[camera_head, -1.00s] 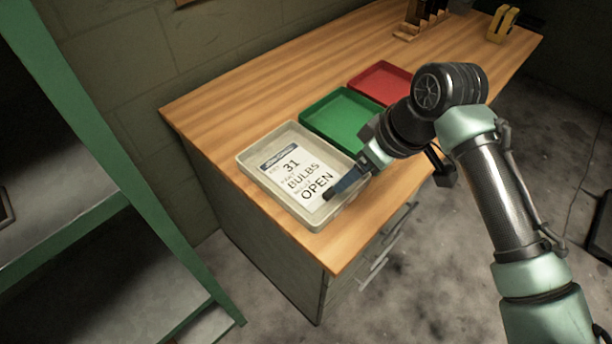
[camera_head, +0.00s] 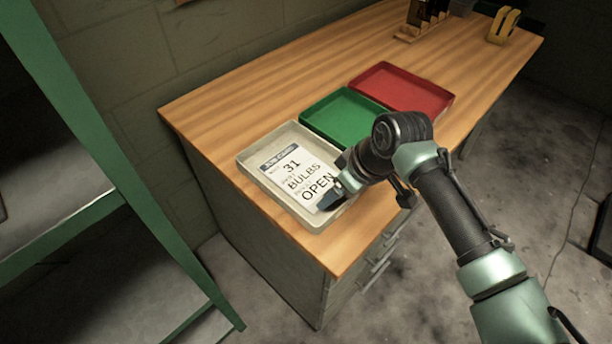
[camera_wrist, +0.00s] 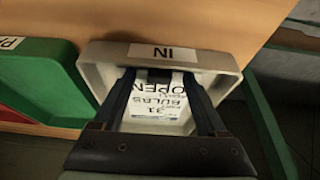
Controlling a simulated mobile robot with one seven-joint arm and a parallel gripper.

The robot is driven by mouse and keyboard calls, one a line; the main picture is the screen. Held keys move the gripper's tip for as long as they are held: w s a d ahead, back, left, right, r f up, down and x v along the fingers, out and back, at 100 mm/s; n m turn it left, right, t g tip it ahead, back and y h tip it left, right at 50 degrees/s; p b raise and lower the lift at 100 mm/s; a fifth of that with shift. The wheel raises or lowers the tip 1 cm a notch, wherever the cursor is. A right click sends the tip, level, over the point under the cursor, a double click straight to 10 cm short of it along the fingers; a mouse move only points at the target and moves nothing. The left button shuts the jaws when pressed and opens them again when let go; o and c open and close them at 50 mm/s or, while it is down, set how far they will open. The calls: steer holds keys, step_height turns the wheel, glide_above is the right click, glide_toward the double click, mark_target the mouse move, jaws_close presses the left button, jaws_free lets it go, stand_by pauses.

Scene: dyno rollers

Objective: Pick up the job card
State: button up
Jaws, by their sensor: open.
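The job card (camera_head: 289,173) is a white sheet with a dark header and the words "31", "BULBS" and "OPEN". It lies in the cream tray (camera_head: 247,163) at the near end of the bench. In the wrist view the card (camera_wrist: 160,96) shows upside down between my fingers, inside the cream tray (camera_wrist: 219,60) labelled "IN". My gripper (camera_head: 329,203) is at the card's front right edge by the word "OPEN". In the wrist view my gripper (camera_wrist: 160,76) is open, one finger on either side of the card. I cannot tell whether the fingers touch it.
A green tray (camera_head: 340,116) and a red tray (camera_head: 405,90) stand in a row beyond the cream tray on the wooden bench (camera_head: 250,100). A yellow tape dispenser (camera_head: 503,25) is at the far end. A green-framed shelf (camera_head: 140,185) stands at left.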

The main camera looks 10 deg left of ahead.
jaws_close()
steer(key=shift+r, duration=0.1)
